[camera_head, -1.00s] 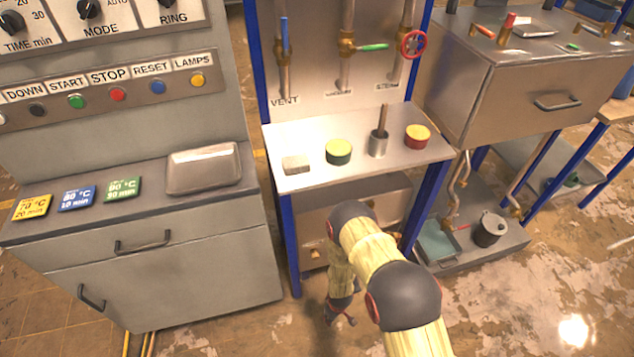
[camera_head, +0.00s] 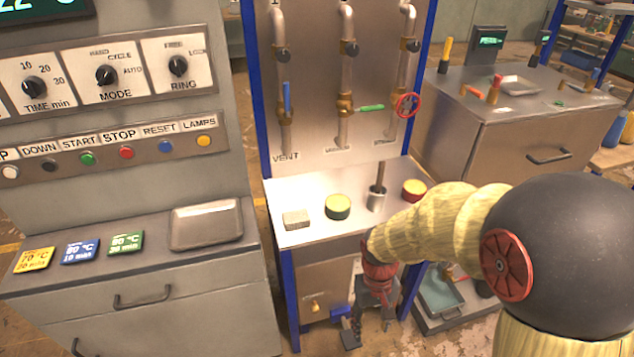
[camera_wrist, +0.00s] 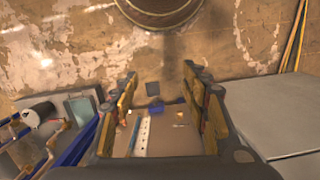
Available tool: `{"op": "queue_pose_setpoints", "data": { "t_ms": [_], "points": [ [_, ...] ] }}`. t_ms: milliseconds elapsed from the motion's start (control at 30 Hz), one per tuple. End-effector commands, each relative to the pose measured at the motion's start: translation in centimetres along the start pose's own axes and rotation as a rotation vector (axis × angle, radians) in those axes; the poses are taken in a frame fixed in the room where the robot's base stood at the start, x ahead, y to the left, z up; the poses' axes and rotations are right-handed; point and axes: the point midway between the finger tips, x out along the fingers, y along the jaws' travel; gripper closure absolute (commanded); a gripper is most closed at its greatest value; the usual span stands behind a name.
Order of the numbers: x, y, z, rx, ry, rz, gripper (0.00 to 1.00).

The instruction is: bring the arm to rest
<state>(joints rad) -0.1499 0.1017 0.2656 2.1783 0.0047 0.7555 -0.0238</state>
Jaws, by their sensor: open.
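My gripper (camera_head: 368,332) hangs low in front of the small steel table (camera_head: 290,236), at the end of my yellow arm, with its fingers pointing down. In the wrist view my gripper (camera_wrist: 165,105) shows two fingers spread well apart, with nothing held between them. Between and beyond the fingers I see the front of the lower cabinet under the table. The arm crosses the right part of the head view and hides some of the floor and shelf behind it.
The table holds a grey block (camera_head: 296,219), a yellow-topped tin (camera_head: 338,206), a metal cup (camera_head: 377,198) and a red-rimmed tin (camera_head: 413,190). A grey control cabinet (camera_head: 130,290) stands left. A steel bench (camera_head: 500,140) stands right. Pipes with valves rise behind the table.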

Motion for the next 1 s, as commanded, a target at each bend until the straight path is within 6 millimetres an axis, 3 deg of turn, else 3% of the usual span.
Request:
{"op": "queue_pose_setpoints", "data": {
  "t_ms": [33, 100, 400, 800, 1000],
  "points": [
    [-2.3, 0.3, 1.3, 0.015, 0.02, 0.0, 0.55],
    [-4.8, 0.6, 3.0, 0.034, 0.042, -0.001, 0.55],
    [-13.5, 1.7, 9.5, 0.086, 0.212, 0.001, 0.55],
    [-24.4, 3.1, 13.9, 0.146, 0.581, 0.026, 0.55],
    [-26.6, 3.5, 14.8, 0.163, 0.65, 0.034, 0.55]
  ]
}}
